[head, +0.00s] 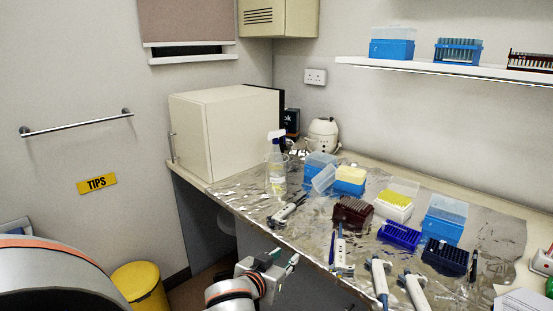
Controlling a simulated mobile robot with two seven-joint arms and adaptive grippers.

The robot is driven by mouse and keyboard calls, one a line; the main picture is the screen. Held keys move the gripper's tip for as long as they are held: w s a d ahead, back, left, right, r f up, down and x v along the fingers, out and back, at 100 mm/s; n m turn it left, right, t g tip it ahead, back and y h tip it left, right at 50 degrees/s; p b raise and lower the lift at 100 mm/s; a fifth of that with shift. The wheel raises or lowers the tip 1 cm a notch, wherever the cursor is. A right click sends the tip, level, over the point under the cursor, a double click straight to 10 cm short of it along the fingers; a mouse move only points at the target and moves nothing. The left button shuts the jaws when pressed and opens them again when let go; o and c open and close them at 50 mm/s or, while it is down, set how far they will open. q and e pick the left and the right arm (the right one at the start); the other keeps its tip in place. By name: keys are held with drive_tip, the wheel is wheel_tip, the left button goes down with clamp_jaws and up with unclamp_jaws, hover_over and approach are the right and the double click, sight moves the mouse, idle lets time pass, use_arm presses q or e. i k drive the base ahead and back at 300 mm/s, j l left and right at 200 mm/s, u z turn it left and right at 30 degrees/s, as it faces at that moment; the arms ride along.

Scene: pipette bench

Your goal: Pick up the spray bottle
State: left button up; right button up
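The spray bottle (277,177) stands upright on the foil-covered bench top (237,194), near the bench's left end. It has a clear body, a blue neck and a white trigger head. My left gripper (285,257) is below and in front of the bottle in the picture, by the bench's front edge and well apart from it. Its two fingertips are spread with nothing visible between them. My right gripper is not in view.
A cream cabinet (217,132) stands behind the bottle. A yellow bin (139,286) stands on the floor at lower left. A wall shelf (430,75) holds racks.

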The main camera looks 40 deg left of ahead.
sight(274, 134)
drive_tip(key=i+j+z, duration=0.1)
drive_tip(key=j, duration=0.45)
drive_tip(key=i+j, duration=0.2)
drive_tip(key=j, duration=0.35)
drive_tip(key=i+j+z, duration=0.15)
drive_tip(key=j, duration=0.4)
drive_tip(key=i+j+z, duration=0.1)
drive_tip(key=j, duration=1)
drive_tip(key=i+j+z, duration=0.2)
drive_tip(key=j+z, duration=0.15)
drive_tip(key=j, duration=0.15)
